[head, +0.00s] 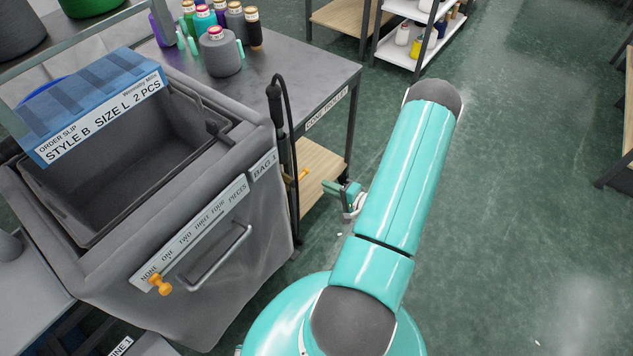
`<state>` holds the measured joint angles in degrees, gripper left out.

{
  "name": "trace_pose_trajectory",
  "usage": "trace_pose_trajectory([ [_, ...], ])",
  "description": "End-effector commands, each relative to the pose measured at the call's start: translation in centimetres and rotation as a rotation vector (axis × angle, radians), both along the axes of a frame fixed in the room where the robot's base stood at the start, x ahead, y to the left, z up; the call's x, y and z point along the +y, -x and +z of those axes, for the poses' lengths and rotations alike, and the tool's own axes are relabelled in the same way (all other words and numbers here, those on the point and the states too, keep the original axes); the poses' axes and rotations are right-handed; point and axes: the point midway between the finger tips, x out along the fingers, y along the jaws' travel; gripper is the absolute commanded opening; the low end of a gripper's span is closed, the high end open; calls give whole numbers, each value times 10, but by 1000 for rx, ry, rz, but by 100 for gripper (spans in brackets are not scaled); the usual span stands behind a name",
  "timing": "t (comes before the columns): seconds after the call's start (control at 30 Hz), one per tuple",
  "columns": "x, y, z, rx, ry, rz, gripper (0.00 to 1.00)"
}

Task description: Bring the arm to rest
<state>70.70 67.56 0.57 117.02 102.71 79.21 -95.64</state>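My teal arm rises from the bottom middle of the head view and extends up toward the upper middle over open floor. What looks like my gripper (345,193) shows beside the arm, mostly hidden behind it, near the cone table's lower shelf. Its finger opening is too small and covered to tell. I see nothing held in it.
Left stands a grey bag (235,265) labelled BAG 1, with an orange peg (160,284) at NONE and a blue order slip (90,100). Behind it is a table (290,75) with yarn cones. A white shelf rack (405,55) stands farther back.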

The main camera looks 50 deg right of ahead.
Motion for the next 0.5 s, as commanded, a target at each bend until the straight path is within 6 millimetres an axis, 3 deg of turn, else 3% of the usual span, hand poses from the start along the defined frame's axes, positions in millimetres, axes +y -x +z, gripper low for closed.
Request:
trace_pose_trajectory([
  [0.2, -2, 18, 4, -1, 0, 0, 20],
  [0.5, -2, 19, 4, -1, 0, 1, 20],
])
